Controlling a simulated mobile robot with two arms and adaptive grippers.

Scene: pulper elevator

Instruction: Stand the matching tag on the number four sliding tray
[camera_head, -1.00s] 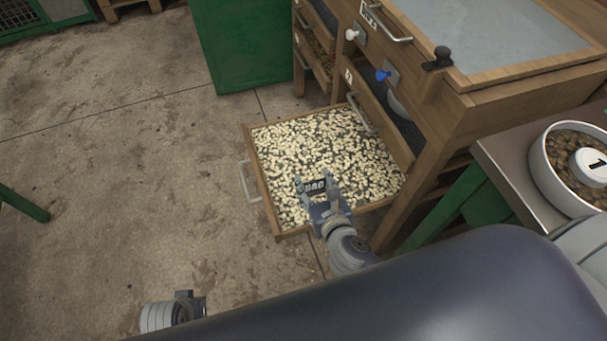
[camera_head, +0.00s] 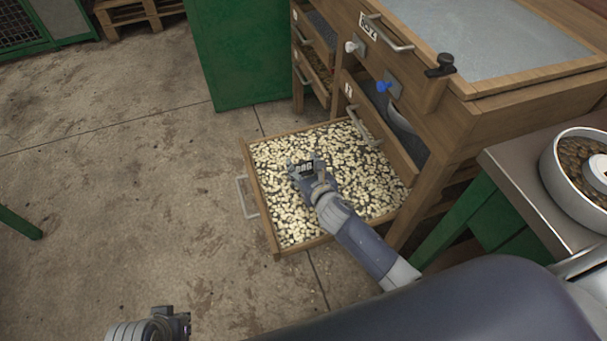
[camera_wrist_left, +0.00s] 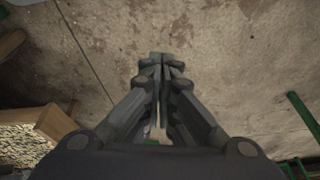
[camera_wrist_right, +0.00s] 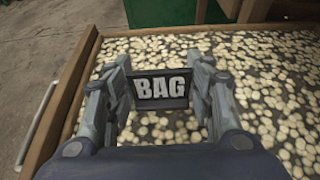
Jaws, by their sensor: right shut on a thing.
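The pulled-out sliding tray (camera_head: 268,222) is a wooden drawer filled with pale beans, low in the wooden cabinet; no number on it can be read. My right gripper (camera_head: 306,168) is over the tray's left half, shut on a dark tag (camera_wrist_right: 162,88) with white letters "BAG". In the right wrist view the tag is upright between the fingers with beans behind and below it. Whether it touches the beans cannot be told. My left gripper (camera_wrist_left: 160,62) has its fingers together with nothing between them, above the bare floor; it shows at the bottom left in the head view (camera_head: 180,320).
The wooden cabinet (camera_head: 440,110) stands right of the tray, with other trays, labels and a blue knob (camera_head: 385,86). A green bin (camera_head: 240,50) is behind. A metal table (camera_head: 520,185) with a round container (camera_head: 560,170) is at right.

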